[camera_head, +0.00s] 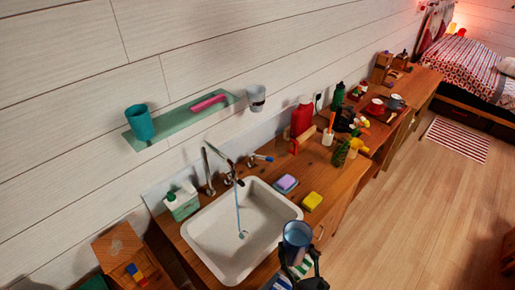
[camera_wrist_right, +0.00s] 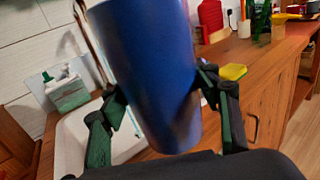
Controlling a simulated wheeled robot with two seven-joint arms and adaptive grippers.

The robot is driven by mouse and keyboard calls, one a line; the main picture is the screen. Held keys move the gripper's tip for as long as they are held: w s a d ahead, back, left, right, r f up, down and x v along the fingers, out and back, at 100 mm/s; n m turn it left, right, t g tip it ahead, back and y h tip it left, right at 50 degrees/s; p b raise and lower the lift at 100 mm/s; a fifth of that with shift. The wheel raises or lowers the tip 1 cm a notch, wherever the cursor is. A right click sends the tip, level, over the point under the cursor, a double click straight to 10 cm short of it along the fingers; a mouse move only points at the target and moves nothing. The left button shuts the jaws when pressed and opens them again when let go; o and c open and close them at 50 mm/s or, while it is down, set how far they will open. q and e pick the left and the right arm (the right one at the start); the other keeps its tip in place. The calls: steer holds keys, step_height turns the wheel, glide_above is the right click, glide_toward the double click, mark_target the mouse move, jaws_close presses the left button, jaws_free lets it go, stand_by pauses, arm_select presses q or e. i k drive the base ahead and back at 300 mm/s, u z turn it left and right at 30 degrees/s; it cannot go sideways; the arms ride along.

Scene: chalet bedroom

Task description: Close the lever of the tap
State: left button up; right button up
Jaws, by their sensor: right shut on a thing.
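The tap (camera_head: 231,176) stands at the back of the white sink (camera_head: 203,238) in the head view. A thin blue stream of water (camera_head: 238,212) runs from its spout into the basin. A lever with a blue end (camera_head: 264,157) sticks out to the right at the tap's right side. My right gripper (camera_head: 299,264) is at the sink's front right corner, well apart from the lever. It is shut around a blue cup (camera_head: 297,232), which looks upright. In the right wrist view the cup (camera_wrist_right: 147,75) fills the middle, between both fingers, and hides the tap. My left gripper is not in view.
A green and white soap dispenser (camera_head: 182,202) stands left of the sink. A pink sponge on a blue dish (camera_head: 286,183) and a yellow sponge (camera_head: 312,200) lie on the right. A red bottle (camera_head: 302,118) stands further back. A wall shelf (camera_head: 172,118) hangs above the tap.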

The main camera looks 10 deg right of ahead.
mark_target(252, 156)
steer(key=k, duration=1.2)
steer(key=z, duration=0.5)
steer(key=i, duration=0.5)
steer(key=z, duration=1.2)
steer(key=i, duration=2.7)
steer(key=u, duration=1.3)
steer(key=i, duration=0.75)
steer(key=u, duration=0.95)
